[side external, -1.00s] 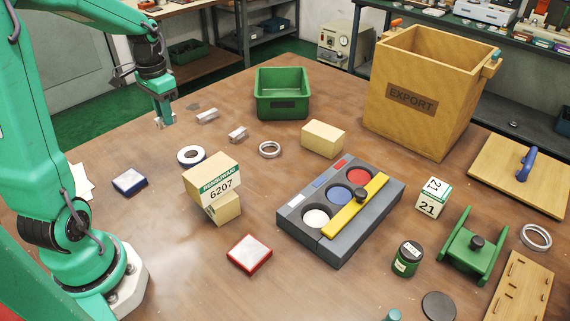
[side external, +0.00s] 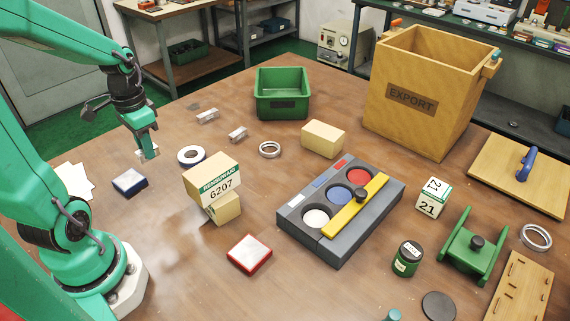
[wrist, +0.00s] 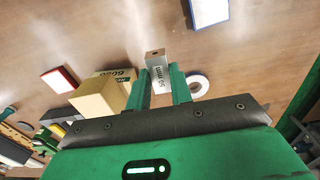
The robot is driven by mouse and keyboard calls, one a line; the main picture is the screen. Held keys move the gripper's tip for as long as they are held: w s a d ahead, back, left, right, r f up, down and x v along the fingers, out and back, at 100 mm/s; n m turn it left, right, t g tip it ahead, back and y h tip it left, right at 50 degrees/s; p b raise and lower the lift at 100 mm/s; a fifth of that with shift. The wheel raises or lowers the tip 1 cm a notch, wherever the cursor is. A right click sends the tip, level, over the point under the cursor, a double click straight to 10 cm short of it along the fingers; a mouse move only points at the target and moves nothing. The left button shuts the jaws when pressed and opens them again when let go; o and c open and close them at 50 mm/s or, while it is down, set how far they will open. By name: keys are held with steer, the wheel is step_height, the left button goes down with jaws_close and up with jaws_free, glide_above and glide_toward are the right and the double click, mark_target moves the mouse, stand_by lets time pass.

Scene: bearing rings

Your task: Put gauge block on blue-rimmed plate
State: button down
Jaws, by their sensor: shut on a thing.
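My gripper (side external: 147,154) is shut on a silver gauge block (wrist: 158,70) with dark markings, held between the two green fingers in the wrist view. In the side view the fingers hide most of the block. The blue-rimmed plate (side external: 129,182) is a small square with a pale top, lying on the table at the left. It also shows at the top of the wrist view (wrist: 207,12). My gripper is just behind and slightly right of this plate in the side view, apart from it.
A 6207 carton (side external: 214,180) stands farther right, and a red-rimmed plate (side external: 249,254) lies in front. Two small silver pieces (side external: 207,117) (side external: 238,134) lie behind. White papers (side external: 76,181) lie at left.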

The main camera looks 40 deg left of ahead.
glide_above(128, 179)
step_height(128, 179, down, 7)
steer(key=shift+r, duration=0.1)
steer(key=shift+f, duration=2)
steer(key=shift+f, duration=0.15)
steer(key=c, duration=1.3)
jaws_free()
steer(key=shift+o, duration=0.2)
steer(key=shift+r, duration=0.2)
step_height(128, 179, up, 12)
